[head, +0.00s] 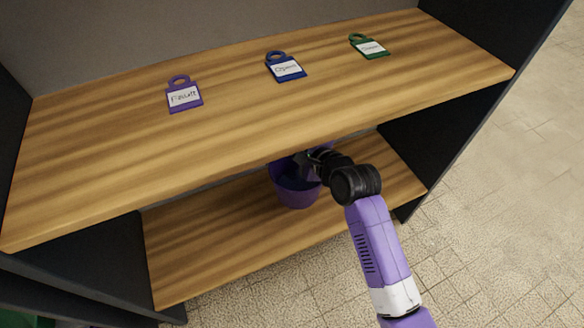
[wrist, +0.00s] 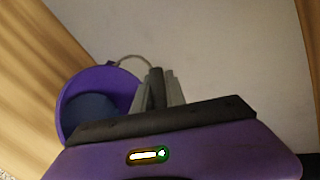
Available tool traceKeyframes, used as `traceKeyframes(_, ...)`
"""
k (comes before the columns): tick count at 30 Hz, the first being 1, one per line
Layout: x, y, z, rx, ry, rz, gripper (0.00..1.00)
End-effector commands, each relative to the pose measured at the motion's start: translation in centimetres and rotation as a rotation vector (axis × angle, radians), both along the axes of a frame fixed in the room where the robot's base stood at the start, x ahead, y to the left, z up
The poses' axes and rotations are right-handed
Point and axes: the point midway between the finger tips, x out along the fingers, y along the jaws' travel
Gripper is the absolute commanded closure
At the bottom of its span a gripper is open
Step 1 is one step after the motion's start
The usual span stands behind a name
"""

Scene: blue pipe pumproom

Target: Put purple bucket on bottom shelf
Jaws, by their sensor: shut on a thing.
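The purple bucket (head: 297,190) is at the bottom shelf (head: 190,255) in the head view, under the overhanging upper shelf. Its upper part is partly hidden by the upper shelf's edge and my gripper (head: 308,167). In the wrist view the bucket (wrist: 100,95) is at left, its dark inside and a thin grey handle showing. My gripper (wrist: 163,88) has its fingers together at the handle, beside the bucket's rim. The bucket looks about upright. I cannot tell whether its base touches the bottom shelf.
The upper shelf (head: 240,120) holds a purple tag (head: 183,95), a blue tag (head: 286,67) and a green tag (head: 369,46). Dark side panels (head: 440,140) bound the shelf. The bottom shelf is clear left of the bucket. A green thing (head: 25,318) shows at the lower left.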

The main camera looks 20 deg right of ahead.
Motion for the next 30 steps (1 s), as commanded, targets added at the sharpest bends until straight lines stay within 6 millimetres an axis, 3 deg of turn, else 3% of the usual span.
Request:
traceKeyframes(1, 0.0, 0.0, -1.1, 0.001, -0.002, 0.000, 1.00)
traceKeyframes(8, 0.0, 0.0, -2.8, 0.001, -0.003, 0.000, 1.00)
traceKeyframes(15, 0.0, 0.1, -6.4, 0.001, -0.003, 0.000, 1.00)
traceKeyframes(27, 0.1, 0.0, -6.7, 0.000, -0.004, 0.000, 1.00)
traceKeyframes(28, 0.0, 0.1, -7.0, 0.001, 0.000, 0.000, 0.82)
traceKeyframes(30, 0.0, 0.1, -6.9, 0.001, 0.000, 0.000, 0.68)
